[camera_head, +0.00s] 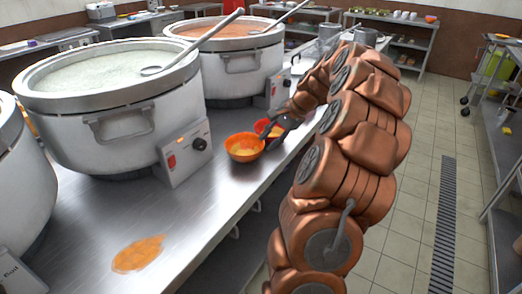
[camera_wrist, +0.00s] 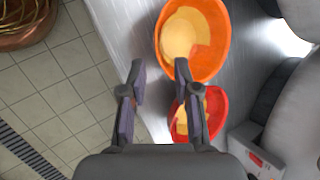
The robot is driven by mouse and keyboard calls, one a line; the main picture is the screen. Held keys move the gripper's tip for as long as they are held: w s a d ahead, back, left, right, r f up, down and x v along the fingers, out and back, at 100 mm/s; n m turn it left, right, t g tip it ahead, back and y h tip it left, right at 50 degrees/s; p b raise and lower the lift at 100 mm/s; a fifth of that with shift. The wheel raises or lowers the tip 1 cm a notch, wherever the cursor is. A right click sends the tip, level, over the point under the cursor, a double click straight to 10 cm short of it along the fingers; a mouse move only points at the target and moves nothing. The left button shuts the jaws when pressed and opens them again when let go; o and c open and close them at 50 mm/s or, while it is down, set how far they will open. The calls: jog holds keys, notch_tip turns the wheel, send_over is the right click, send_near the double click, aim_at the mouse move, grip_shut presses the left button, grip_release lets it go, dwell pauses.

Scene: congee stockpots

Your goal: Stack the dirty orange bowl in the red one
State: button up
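The orange bowl (camera_head: 243,150), with yellow-orange residue inside, stands upright on the steel counter. The red bowl (camera_head: 261,126), also with residue in it, stands just behind it, close beside it. In the wrist view the orange bowl (camera_wrist: 222,42) is at the top and the red bowl (camera_wrist: 219,106) is below it, partly hidden by a finger. My gripper (camera_head: 269,137) is at the right side of the bowls. In the wrist view my gripper (camera_wrist: 160,69) is open with nothing between its fingers; the right fingertip overlaps the orange bowl's lower-left rim. I cannot tell whether it touches.
Large stockpots (camera_head: 120,115) with control boxes (camera_head: 186,152) line the counter (camera_head: 205,215) left of the bowls. A ladle (camera_head: 200,40) rests in the nearest full pot. An orange spill (camera_head: 138,254) lies on the front counter. The counter's right edge is close to the bowls.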

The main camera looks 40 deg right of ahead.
jog(key=shift+v, duration=1.95)
